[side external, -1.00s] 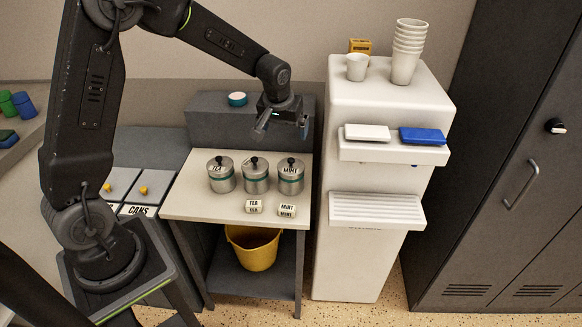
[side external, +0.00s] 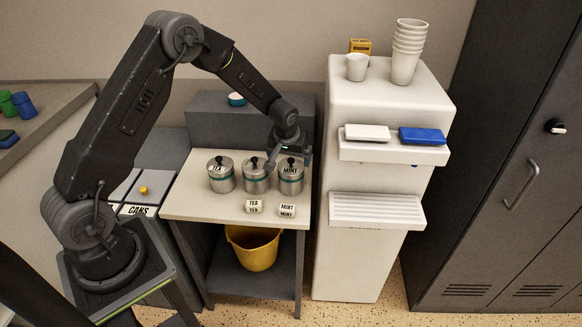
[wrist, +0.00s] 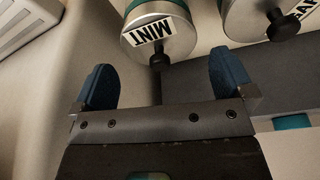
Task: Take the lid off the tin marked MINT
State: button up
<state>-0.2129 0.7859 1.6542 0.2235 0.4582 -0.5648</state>
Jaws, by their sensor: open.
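The MINT tin (side external: 291,187) is a metal cylinder with a teal band, at the right of a row of three on the pale tabletop. Its lid (wrist: 178,46) carries a MINT label and a black knob (wrist: 159,62); the lid is on the tin. My gripper (side external: 288,160) is over the MINT tin, pointing down, and partly covers its top in the side view. In the wrist view my gripper (wrist: 164,78) is open, its blue fingers wide apart. The knob shows between and just beyond the fingertips, touching neither.
The TEA tin (side external: 221,178) and a middle tin (side external: 255,180) stand close on the left. Small TEA (side external: 254,206) and MINT (side external: 287,210) blocks lie in front. A white dispenser (side external: 365,260) rises at the right; a grey raised ledge (side external: 215,125) stands behind.

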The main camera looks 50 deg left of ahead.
aim_at(291, 164)
jog(key=shift+x, duration=1.45)
jog(key=shift+w, duration=0.1)
jog(key=shift+c, duration=0.3)
jog(key=c, duration=0.6)
jog(key=shift+r, duration=0.2)
